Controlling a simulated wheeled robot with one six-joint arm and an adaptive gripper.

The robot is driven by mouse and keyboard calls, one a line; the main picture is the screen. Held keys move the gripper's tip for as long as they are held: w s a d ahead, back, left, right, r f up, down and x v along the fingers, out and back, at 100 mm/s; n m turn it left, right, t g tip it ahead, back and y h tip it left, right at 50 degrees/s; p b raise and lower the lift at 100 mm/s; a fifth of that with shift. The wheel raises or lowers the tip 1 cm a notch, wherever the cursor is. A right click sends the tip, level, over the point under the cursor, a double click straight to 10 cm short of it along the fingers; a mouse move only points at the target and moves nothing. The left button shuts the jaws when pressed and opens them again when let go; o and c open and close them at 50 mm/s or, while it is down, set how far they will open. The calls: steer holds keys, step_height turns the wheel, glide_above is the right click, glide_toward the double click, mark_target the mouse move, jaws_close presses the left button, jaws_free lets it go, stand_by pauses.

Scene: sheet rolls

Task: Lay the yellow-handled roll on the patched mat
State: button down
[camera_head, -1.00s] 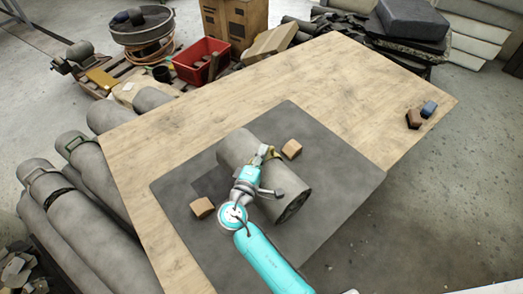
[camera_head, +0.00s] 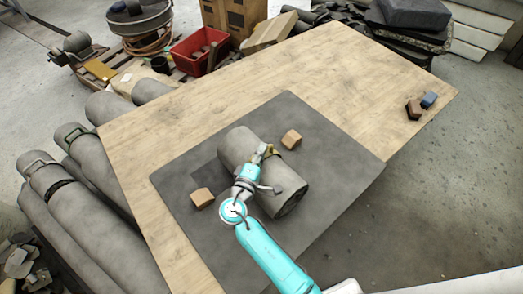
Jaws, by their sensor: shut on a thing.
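The grey roll (camera_head: 238,152) is over the dark grey patched mat (camera_head: 330,140), between two tan blocks. A little yellow of its handle (camera_head: 272,151) shows at my gripper. The mat's darker patch (camera_head: 206,179) shows to the left of the roll, partly covered. My gripper (camera_head: 265,153) is at the top of the roll, shut on its handle; my arm hides part of the roll. I cannot tell whether the roll touches the mat or hangs just above it.
One tan block (camera_head: 291,139) lies right of the roll, another (camera_head: 202,198) lower left, both on the mat. A brown block (camera_head: 414,109) and a blue block (camera_head: 429,99) sit at the wooden table's (camera_head: 200,110) right corner. More rolls (camera_head: 85,215) lie at left.

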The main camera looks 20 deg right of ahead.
steer(key=c, duration=1.5)
jaws_free()
steer(key=o, duration=0.3)
steer(key=shift+r, duration=0.15)
steer(key=shift+s+a+r, duration=0.1)
steer(key=shift+s+a, duration=0.1)
steer(key=v, duration=1.1)
steer(key=shift+s+a, duration=0.15)
steer(key=shift+s, duration=0.05)
steer(key=shift+s+a, duration=0.1)
